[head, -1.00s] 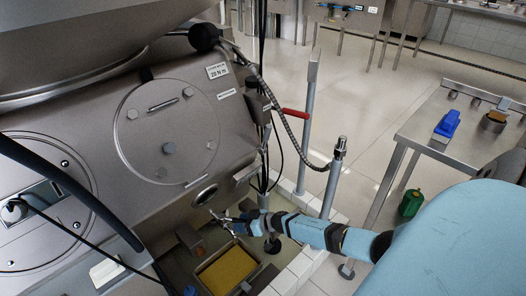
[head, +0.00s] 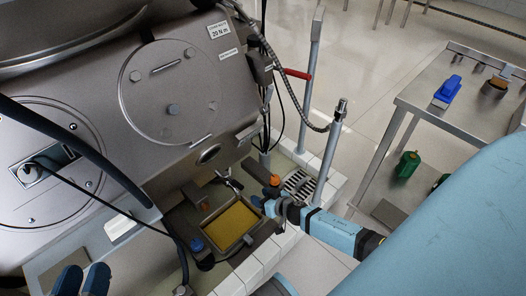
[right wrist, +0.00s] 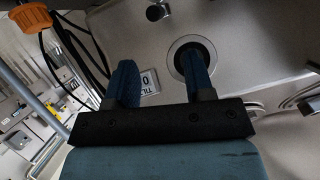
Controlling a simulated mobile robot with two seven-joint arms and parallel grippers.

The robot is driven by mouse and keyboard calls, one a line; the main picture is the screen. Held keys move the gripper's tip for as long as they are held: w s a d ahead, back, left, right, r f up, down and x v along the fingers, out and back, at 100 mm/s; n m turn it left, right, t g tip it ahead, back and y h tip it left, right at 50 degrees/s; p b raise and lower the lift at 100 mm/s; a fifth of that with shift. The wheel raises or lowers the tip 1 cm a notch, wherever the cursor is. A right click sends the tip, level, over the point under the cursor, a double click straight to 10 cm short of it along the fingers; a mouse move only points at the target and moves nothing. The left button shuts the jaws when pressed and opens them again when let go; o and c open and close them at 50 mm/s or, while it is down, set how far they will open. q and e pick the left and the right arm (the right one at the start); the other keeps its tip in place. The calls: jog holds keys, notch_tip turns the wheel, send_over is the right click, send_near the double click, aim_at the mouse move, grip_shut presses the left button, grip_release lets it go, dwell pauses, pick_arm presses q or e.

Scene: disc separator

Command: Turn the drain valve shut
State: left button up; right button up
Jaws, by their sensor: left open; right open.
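An orange knob (head: 275,181) stands low in the curbed floor area under the machine, and also shows at the upper left of the right wrist view (right wrist: 33,15). It may be the drain valve's handle; I cannot tell for sure. My right gripper (head: 263,200) is open beside it. In the right wrist view, the blue fingers of my right gripper (right wrist: 158,80) are spread with nothing gripped; the orange knob lies outside them to the left. My left gripper (head: 82,279) is open and empty at the lower left, away from the knob.
A tray of yellow material (head: 232,224) and a blue knob (head: 197,245) lie low under the machine (head: 100,105). A metal post (head: 326,160) and a red lever (head: 298,74) stand nearby. A steel table (head: 440,120) is at the right.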

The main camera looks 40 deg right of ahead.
jog(key=s+a+r+p, duration=0.3)
jog(key=s+r+p, duration=0.1)
jog(key=r+p, duration=0.3)
jog(key=s+a+r+p, duration=0.2)
jog(key=s+r+p, duration=0.2)
jog(key=r+p, duration=0.3)
jog(key=shift+s+a+r+n+h, duration=0.15)
jog(key=shift+a+r+n+h, duration=0.2)
jog(key=shift+r, duration=1.35)
jog(key=shift+c, duration=0.3)
